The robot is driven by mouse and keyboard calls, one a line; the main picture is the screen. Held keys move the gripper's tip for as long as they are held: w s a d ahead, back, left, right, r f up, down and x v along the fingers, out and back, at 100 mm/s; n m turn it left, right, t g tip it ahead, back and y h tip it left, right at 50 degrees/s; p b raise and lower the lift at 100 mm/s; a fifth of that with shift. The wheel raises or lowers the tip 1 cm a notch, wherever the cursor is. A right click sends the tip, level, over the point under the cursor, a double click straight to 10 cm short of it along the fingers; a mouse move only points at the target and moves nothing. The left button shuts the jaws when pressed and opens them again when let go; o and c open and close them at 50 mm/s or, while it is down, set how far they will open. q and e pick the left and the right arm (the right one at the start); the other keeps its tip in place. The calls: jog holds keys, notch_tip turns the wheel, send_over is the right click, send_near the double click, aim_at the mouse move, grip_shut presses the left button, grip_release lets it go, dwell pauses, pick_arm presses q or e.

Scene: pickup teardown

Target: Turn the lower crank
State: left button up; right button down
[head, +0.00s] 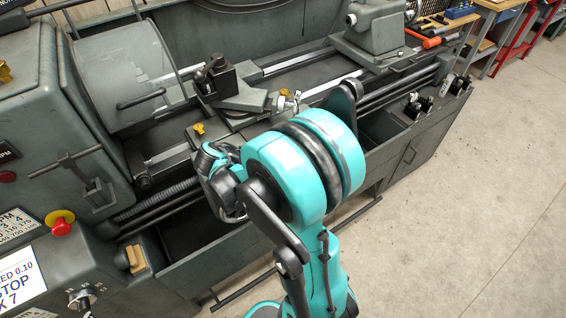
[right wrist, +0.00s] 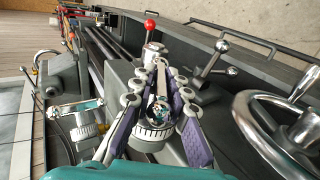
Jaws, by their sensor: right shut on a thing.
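The crank (right wrist: 153,134) with a graduated silver dial sits between the purple-padded fingers of my right gripper (right wrist: 158,80) in the right wrist view. The fingers are shut on the crank's bar, which runs up from the dial; exactly where they touch is hard to see. A second crank (right wrist: 85,118) with a similar dial is to the left, free of the gripper. In the head view my teal right arm hides the gripped crank and most of the gripper. My left gripper is in neither view.
A large handwheel (right wrist: 285,130) and a grey three-armed lever (right wrist: 222,58) stand to the right of the gripper. A red-knobbed lever (right wrist: 150,25) is just beyond the fingertips. The lathe's tool post (head: 215,78) and tailstock (head: 376,27) are behind my arm. Clear floor (head: 470,180) lies right.

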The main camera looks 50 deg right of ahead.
dwell(0.3)
jog(key=c, duration=1.6)
grip_release()
jog(key=v, duration=1.2)
jog(key=shift+w, duration=0.1)
jog(key=s+a+f+n+t+y, duration=0.1)
jog(key=a+t+y, duration=0.4)
jog(key=a, duration=0.3)
jog(key=s+a+f+n+t+y, duration=0.1)
jog(key=a+f+n+t+y, duration=0.1)
jog(key=a+t+y, duration=0.3)
jog(key=a, duration=0.3)
jog(key=shift+s+a+y, duration=0.15)
jog(key=shift+s+y, duration=0.1)
jog(key=shift+y, duration=0.05)
